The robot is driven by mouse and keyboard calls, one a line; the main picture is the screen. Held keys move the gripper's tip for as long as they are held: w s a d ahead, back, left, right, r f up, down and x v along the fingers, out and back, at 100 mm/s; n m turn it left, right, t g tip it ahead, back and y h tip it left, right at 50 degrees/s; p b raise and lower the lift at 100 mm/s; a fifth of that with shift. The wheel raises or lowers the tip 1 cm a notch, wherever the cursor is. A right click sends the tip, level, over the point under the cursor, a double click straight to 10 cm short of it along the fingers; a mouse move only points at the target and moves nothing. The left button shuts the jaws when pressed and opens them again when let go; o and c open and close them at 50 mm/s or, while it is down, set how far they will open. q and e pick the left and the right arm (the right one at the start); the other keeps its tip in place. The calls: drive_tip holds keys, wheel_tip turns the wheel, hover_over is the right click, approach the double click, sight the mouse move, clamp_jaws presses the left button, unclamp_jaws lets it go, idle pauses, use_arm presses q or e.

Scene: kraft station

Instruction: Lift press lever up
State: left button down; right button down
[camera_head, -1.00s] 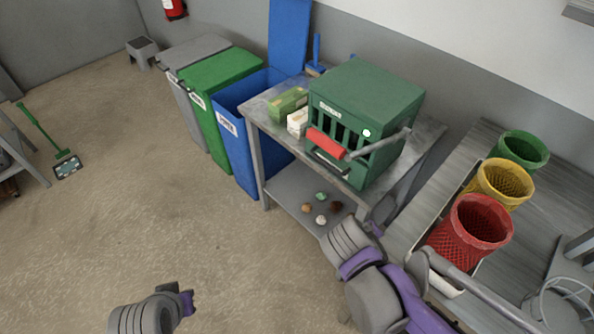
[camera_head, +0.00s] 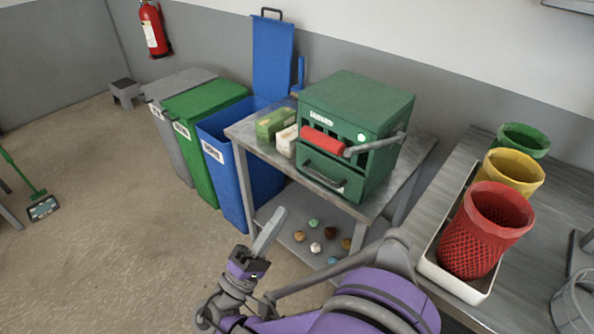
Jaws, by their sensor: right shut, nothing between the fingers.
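The green press (camera_head: 357,105) stands on a grey metal table. Its lever has a red grip (camera_head: 322,140) in front of the upper front face, joined to a grey bar (camera_head: 372,145) that runs to the press's right side. The bar looks roughly level. My right gripper (camera_head: 280,212) is shut and empty, its fingers pointing up, in front of the table and below the lever. It is clear of the red grip. My left gripper is out of view.
A green box (camera_head: 273,124) and a white box (camera_head: 287,141) sit left of the press. Blue (camera_head: 229,170), green (camera_head: 198,140) and grey bins stand further left. Small round items lie on the lower shelf (camera_head: 268,215). Red (camera_head: 485,230), yellow and green baskets stand right.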

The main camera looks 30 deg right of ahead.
drive_tip(key=shift+s+a+h, duration=0.2)
drive_tip(key=shift+a+h, duration=0.1)
drive_tip(key=shift+a, duration=0.5)
drive_tip(key=shift+d+r, duration=0.1)
drive_tip(key=p+x, duration=0.2)
drive_tip(key=x, duration=1.2)
